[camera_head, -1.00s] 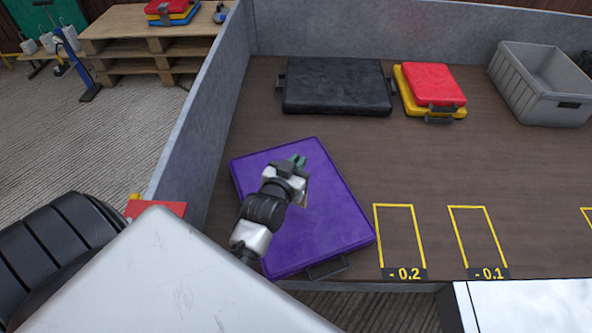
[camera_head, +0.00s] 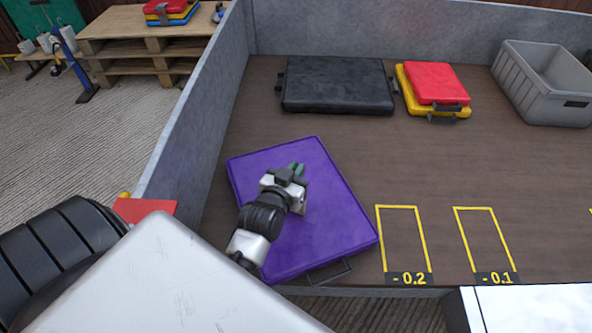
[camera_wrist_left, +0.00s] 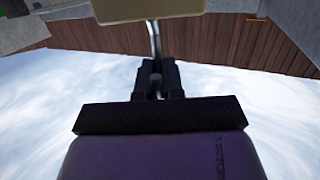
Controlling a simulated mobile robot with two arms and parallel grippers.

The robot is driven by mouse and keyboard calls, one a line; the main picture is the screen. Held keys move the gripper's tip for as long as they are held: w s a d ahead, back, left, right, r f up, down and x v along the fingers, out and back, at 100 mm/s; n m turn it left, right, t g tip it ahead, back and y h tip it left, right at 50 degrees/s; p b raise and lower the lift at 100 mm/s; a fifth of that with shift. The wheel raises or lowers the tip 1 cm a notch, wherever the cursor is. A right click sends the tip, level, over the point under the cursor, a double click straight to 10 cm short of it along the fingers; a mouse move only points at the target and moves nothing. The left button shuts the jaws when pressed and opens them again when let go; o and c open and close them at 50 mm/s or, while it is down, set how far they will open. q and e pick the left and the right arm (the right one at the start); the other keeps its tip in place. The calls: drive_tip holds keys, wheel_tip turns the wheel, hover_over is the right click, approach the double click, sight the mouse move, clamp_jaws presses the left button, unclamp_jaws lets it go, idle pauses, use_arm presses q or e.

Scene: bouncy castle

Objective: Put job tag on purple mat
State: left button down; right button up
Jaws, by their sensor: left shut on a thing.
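The purple mat (camera_head: 335,215) lies slightly turned near the front left of the brown surface, with a dark handle at its front edge. In the left wrist view the fingers (camera_wrist_left: 157,72) are shut on a thin strip leading to a pale tan plate, which looks like the job tag (camera_wrist_left: 150,9). In the head view the tag is largely hidden by the gripper. I cannot tell whether it touches the mat. My right gripper is not in view.
A black case (camera_head: 337,86) lies behind the mat, with a red case (camera_head: 437,82) on a yellow case (camera_head: 408,103) beside it. A grey crate (camera_head: 545,85) stands at the back right. A grey wall (camera_head: 192,125) bounds the left side. Yellow outlined spaces right of the mat are empty.

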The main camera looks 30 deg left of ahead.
use_arm(q)
drive_tip(key=c, duration=1.3)
unclamp_jaws()
drive_tip(key=shift+f, duration=0.1)
drive_tip(key=shift+o, duration=0.2)
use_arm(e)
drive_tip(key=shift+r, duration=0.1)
use_arm(q)
drive_tip(key=p+v, duration=0.1)
drive_tip(key=v, duration=1.1)
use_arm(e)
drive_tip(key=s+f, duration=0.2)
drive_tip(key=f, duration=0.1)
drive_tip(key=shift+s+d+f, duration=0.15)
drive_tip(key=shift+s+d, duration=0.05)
